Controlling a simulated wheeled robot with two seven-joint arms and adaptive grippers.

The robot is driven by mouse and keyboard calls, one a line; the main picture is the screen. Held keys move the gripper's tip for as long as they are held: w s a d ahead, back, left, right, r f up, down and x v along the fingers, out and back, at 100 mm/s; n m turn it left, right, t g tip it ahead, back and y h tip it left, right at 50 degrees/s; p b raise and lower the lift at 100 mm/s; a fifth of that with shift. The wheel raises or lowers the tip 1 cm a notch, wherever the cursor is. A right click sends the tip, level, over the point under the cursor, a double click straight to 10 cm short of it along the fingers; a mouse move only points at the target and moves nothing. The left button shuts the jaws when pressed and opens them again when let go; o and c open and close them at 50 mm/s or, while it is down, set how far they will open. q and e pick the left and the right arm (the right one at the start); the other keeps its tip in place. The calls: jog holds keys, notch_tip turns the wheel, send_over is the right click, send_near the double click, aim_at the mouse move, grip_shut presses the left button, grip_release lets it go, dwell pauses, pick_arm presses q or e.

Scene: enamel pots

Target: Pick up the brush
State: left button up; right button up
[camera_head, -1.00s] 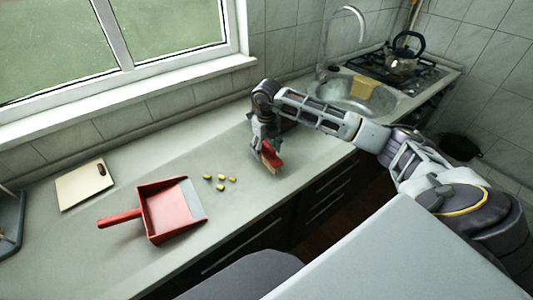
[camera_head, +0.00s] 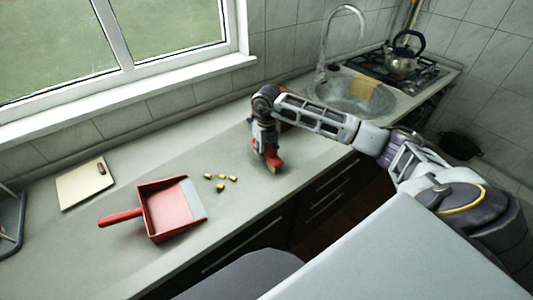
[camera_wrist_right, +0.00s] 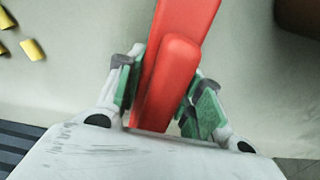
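The red brush (camera_head: 273,158) is at the counter's front part, right of the yellow pieces. My right gripper (camera_head: 266,143) is above it and points down. In the right wrist view the brush (camera_wrist_right: 178,55) runs up between the green finger pads, and the right gripper (camera_wrist_right: 163,100) is shut on it from both sides. Its bristles are hardly visible now. I cannot tell whether its lower end touches the counter. My left gripper is in neither view.
A red dustpan (camera_head: 170,210) lies left of several yellow pieces (camera_head: 221,187). A cutting board (camera_head: 84,188) lies at the left. The sink (camera_head: 350,92), tap and kettle (camera_head: 403,57) are at the back right. The counter (camera_head: 120,260) is clear in front.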

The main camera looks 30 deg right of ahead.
jog(key=c, duration=0.3)
jog(key=shift+r, duration=0.6)
notch_tip(320, 180, up, 3)
jog(key=shift+r, duration=0.1)
notch_tip(320, 180, up, 4)
jog(key=shift+r+b, duration=0.25)
jog(key=shift+b, duration=0.05)
jog(key=shift+r, duration=0.6)
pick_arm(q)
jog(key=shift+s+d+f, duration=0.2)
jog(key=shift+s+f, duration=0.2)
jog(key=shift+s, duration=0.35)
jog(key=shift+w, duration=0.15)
